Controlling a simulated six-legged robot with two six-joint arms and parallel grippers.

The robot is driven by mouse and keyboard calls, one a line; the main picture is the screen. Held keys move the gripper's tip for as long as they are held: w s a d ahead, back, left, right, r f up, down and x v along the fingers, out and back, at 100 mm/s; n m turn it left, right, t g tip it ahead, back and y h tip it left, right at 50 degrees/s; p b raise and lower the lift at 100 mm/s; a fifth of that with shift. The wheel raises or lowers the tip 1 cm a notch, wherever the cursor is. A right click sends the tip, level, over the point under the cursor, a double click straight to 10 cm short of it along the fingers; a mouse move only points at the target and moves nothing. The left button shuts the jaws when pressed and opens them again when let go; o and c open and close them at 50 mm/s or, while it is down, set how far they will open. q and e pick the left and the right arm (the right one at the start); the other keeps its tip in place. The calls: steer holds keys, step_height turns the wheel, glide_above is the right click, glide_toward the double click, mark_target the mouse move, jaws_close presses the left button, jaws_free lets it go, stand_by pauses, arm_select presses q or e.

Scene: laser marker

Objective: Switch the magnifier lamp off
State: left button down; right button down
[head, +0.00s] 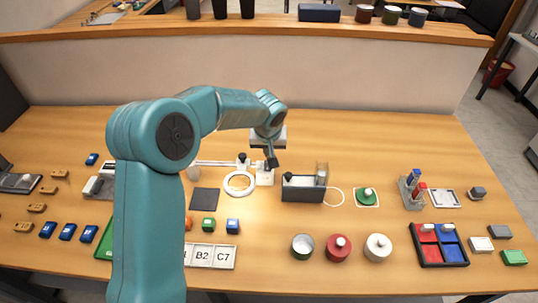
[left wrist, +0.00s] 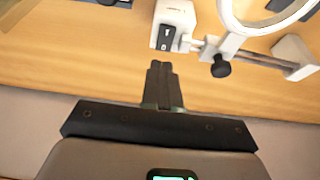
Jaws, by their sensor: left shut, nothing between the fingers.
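The magnifier lamp (head: 239,183) stands at the middle back of the table, with a white ring, a rail and a white base block (head: 265,176). In the left wrist view the base block (left wrist: 177,14) carries a black rocker switch (left wrist: 165,38) with white marks. Part of the lamp's ring (left wrist: 230,15) and a black knob (left wrist: 221,69) show beside it. I cannot tell whether the lamp is lit. My left gripper (head: 272,163) is shut and empty, just behind the base block. In the left wrist view its fingertips (left wrist: 160,66) point at the switch, a small gap away. My right gripper is not in view.
A dark square mat (head: 205,199) lies left of the ring. A grey open box (head: 303,190) stands close to the right of the lamp base. Tins (head: 338,248) and a red-blue tray (head: 438,245) lie nearer the front right. A wall borders the back.

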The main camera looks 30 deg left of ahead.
mark_target(268, 167)
arm_select(q)
steer(key=x, duration=0.2)
steer(key=p+x, duration=0.1)
steer(key=x, duration=0.1)
steer(key=shift+s+d+f, duration=0.2)
steer(key=shift+d, duration=0.05)
steer(key=shift+s+a+r, duration=0.1)
steer(key=shift+s, duration=0.2)
steer(key=shift+w, duration=0.2)
steer(key=shift+w+f+b, duration=0.15)
steer(key=shift+f+b, duration=0.35)
steer(key=shift+b, duration=0.35)
steer(key=shift+r, duration=0.25)
steer(key=shift+s, duration=0.25)
steer(key=shift+s+f+b, duration=0.1)
steer(key=shift+f+b, duration=0.2)
steer(key=shift+b, duration=0.15)
steer(key=shift+s+d+b, duration=0.45)
steer(key=shift+s+b, duration=0.05)
steer(key=shift+b, duration=0.05)
steer(key=shift+s, duration=0.1)
steer(key=shift+r, duration=0.1)
